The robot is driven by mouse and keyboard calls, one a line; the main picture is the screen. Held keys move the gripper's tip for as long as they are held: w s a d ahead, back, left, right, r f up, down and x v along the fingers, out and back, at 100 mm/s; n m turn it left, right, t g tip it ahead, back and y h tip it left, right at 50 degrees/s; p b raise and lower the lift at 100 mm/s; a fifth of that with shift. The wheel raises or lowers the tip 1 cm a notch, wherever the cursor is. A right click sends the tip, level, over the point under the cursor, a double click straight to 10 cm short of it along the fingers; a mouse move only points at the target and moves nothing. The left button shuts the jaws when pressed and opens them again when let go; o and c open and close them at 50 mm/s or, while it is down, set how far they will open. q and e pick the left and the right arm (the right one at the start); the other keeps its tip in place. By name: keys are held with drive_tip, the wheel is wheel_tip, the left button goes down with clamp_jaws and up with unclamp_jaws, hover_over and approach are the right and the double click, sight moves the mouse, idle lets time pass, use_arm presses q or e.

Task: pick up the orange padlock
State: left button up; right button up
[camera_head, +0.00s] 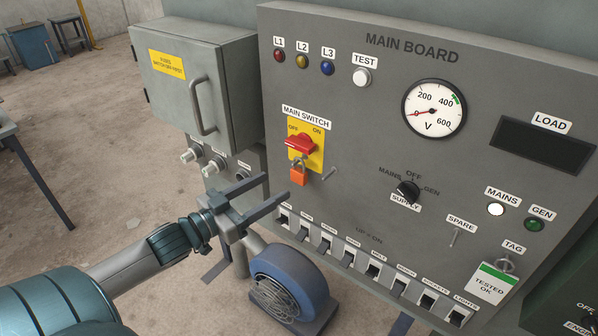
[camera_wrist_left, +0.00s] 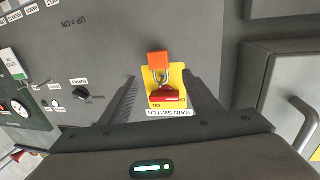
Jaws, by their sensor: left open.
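The orange padlock (camera_head: 299,176) hangs by its grey shackle below the red main switch handle (camera_head: 300,145) on its yellow plate (camera_head: 318,157). My left gripper (camera_head: 277,193) is open in front of the board, just left of and below the padlock in the head view. In the left wrist view the padlock (camera_wrist_left: 159,60) shows upside down, between and beyond the two open fingers (camera_wrist_left: 165,85). The fingers look apart from it. My right gripper is not in view.
A grey box with a handle (camera_head: 203,106) stands left.

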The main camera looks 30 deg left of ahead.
sight(292, 173)
use_arm(q)
drive_tip(key=shift+p+x, duration=0.3)
drive_tip(key=shift+x, duration=1)
drive_tip(key=shift+r, duration=0.1)
drive_tip(key=p+x, duration=0.2)
drive_tip(key=x, duration=0.3)
drive_tip(key=shift+w+r+p, duration=0.1)
drive_tip(key=shift+r+p, duration=0.25)
drive_tip(key=shift+p, duration=0.05)
drive_tip(key=c, duration=1.2)
